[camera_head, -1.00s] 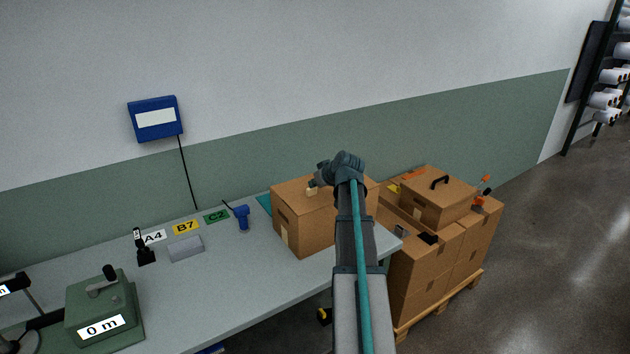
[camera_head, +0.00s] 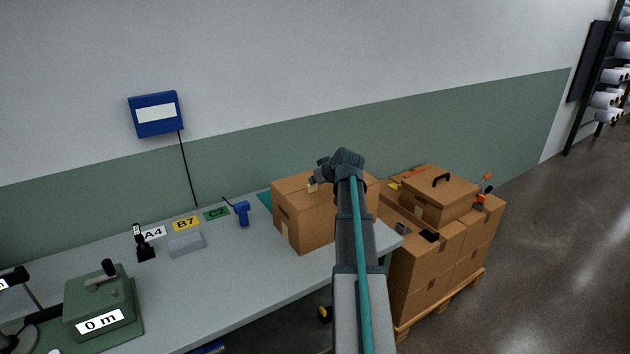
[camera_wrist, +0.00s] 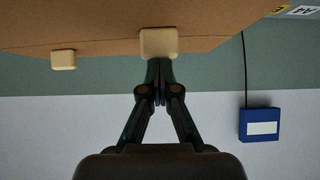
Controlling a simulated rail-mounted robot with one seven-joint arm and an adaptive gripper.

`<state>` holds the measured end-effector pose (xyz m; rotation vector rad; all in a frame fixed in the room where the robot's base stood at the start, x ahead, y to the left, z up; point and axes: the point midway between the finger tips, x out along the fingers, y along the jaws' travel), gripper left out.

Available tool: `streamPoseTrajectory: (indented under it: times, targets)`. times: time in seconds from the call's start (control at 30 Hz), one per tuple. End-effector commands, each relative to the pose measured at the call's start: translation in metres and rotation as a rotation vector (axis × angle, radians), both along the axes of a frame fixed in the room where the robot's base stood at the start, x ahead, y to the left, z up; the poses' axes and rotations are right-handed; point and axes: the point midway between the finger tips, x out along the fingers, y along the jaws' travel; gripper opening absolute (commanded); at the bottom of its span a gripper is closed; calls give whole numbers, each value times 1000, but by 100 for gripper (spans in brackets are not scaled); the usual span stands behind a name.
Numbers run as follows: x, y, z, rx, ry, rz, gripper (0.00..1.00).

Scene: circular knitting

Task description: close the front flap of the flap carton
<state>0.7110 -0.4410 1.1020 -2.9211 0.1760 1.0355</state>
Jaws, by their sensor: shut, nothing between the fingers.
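The carton (camera_head: 308,230) stands on the grey bench at its right end. Its brown top looks flat in the head view, partly hidden by my arm. A small cream tab (camera_head: 312,187) shows at the top beside my gripper. In the wrist view, the brown carton surface (camera_wrist: 105,25) fills the top, with one cream tab (camera_wrist: 63,60) at left and another cream tab (camera_wrist: 158,43) in the middle. My gripper (camera_wrist: 158,98) is shut and empty, its fingertips right at the middle tab. I cannot tell whether they touch it.
Stacked cartons (camera_head: 415,265) stand on a pallet right of the bench. A blue hand tool (camera_head: 242,213), a grey block (camera_head: 186,244) and a green device (camera_head: 100,305) are on the bench. A blue wall box (camera_head: 155,114) hangs behind. The bench middle (camera_head: 215,285) is clear.

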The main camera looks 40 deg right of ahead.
Motion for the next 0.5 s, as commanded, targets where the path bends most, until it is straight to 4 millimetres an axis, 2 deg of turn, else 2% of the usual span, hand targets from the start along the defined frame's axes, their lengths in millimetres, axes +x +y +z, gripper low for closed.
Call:
streamPoseTrajectory:
  times: [0.03,0.5]
  targets:
    - [-1,2,-7,4,17,4,0]
    - [-1,1,13,2,10,3,0]
